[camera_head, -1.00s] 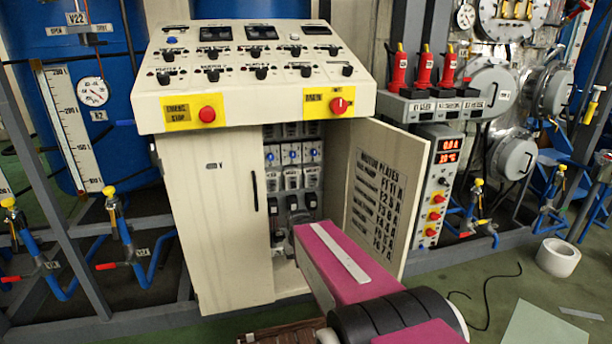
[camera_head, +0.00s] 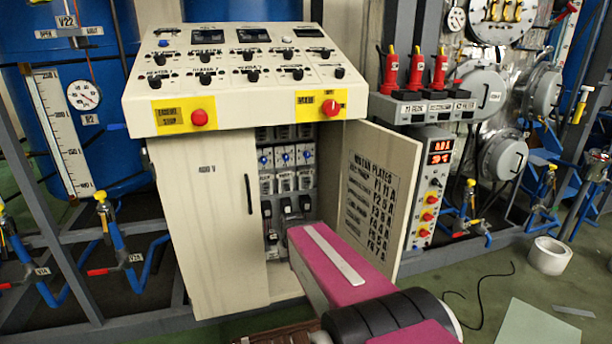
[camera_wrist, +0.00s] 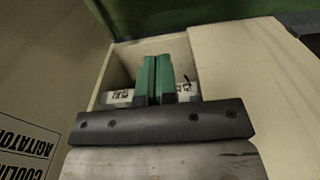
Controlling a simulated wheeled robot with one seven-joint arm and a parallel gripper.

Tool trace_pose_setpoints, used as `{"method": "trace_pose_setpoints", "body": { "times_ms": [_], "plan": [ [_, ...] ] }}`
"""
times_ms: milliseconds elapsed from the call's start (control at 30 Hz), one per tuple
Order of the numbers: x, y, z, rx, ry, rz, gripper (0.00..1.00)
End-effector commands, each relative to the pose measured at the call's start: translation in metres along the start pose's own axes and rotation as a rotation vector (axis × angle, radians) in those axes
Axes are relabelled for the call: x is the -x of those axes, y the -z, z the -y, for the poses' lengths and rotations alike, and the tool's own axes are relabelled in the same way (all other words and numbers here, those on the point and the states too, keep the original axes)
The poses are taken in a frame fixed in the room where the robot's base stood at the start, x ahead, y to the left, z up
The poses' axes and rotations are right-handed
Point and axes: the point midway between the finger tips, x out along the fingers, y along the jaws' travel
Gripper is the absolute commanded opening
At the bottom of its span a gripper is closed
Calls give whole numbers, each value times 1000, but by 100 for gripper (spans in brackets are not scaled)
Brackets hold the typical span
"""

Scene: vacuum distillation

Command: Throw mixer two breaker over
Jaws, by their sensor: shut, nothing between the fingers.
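The control cabinet (camera_head: 205,215) stands open, with its right door (camera_head: 372,190) swung out. Inside are rows of devices: units with blue dots (camera_head: 283,156), pale blocks below them, and black-handled switches (camera_head: 286,206) lower down. I cannot tell which one is the mixer two breaker; no label in there is readable. My magenta arm reaches to the cabinet opening and hides its lower part and my gripper in the head view. In the wrist view my gripper (camera_wrist: 157,66) has its green fingers together, empty. Pale labelled pieces (camera_wrist: 116,97) show beside the fingers; contact is unclear.
The open door carries a motor plates list and stands close right of my arm. The sloped console (camera_head: 245,75) with knobs overhangs the opening. A meter box (camera_head: 431,185) is beyond the door. A white roll (camera_head: 551,256) and black cable (camera_head: 484,300) lie on the floor.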

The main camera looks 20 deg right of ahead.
Motion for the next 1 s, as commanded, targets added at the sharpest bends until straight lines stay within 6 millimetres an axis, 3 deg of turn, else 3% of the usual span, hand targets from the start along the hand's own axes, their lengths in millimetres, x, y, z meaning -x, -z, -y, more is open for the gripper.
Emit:
{"method": "trace_pose_setpoints", "body": {
  "times_ms": [333,467,667,1000],
  "plan": [
    [0,2,0,0,0,-2,0],
    [4,22,-5,-1,4,-22,0],
    [27,95,-27,-4,17,-104,0],
    [101,234,-90,-4,23,-281,0]
  ]
}}
